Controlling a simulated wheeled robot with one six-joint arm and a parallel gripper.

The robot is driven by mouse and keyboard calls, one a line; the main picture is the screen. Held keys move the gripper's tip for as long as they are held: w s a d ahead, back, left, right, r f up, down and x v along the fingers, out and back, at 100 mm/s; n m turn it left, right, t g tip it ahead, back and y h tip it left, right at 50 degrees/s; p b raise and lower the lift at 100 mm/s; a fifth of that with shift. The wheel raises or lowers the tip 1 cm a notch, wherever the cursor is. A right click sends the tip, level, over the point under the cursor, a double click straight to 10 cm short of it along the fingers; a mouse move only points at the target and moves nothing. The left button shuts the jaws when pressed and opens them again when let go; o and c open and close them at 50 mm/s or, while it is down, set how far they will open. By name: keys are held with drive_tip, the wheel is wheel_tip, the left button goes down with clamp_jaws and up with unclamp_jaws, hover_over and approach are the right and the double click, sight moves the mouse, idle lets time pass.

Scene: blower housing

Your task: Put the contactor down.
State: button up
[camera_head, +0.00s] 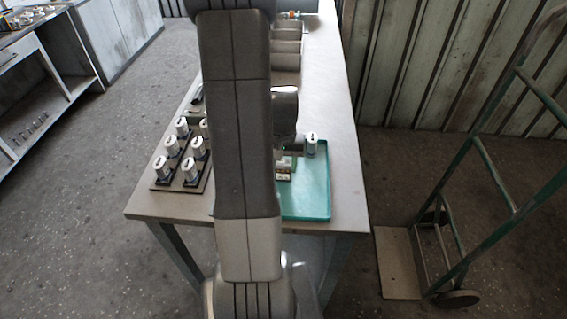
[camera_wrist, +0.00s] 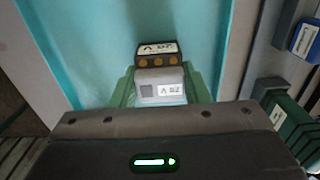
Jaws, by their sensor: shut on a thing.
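The contactor (camera_wrist: 160,84) is a small block with a light grey lower part, a dark part with brass-coloured terminals and white labels. It sits between the green fingers of my gripper (camera_wrist: 163,88), which is shut on it. In the head view the contactor (camera_head: 283,173) shows just right of my arm, over the teal tray (camera_head: 318,205). I cannot tell whether its underside touches the tray floor. My arm hides the left part of the tray and most of my gripper.
A grey-and-white cylindrical part (camera_head: 311,146) stands in the tray's far right area. A dark rack (camera_head: 178,183) with several white-topped parts is left of my arm. Grey bins (camera_head: 286,55) stand farther back. A hand truck (camera_head: 440,230) is right of the table (camera_head: 345,150). The tray's near right is clear.

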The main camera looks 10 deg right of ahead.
sight(283, 162)
drive_tip(key=shift+f, duration=0.25)
drive_tip(key=o, duration=0.9)
drive_tip(key=shift+r, duration=0.1)
wheel_tip(283, 162, up, 12)
drive_tip(key=shift+r+b, duration=0.15)
drive_tip(key=shift+b, duration=0.15)
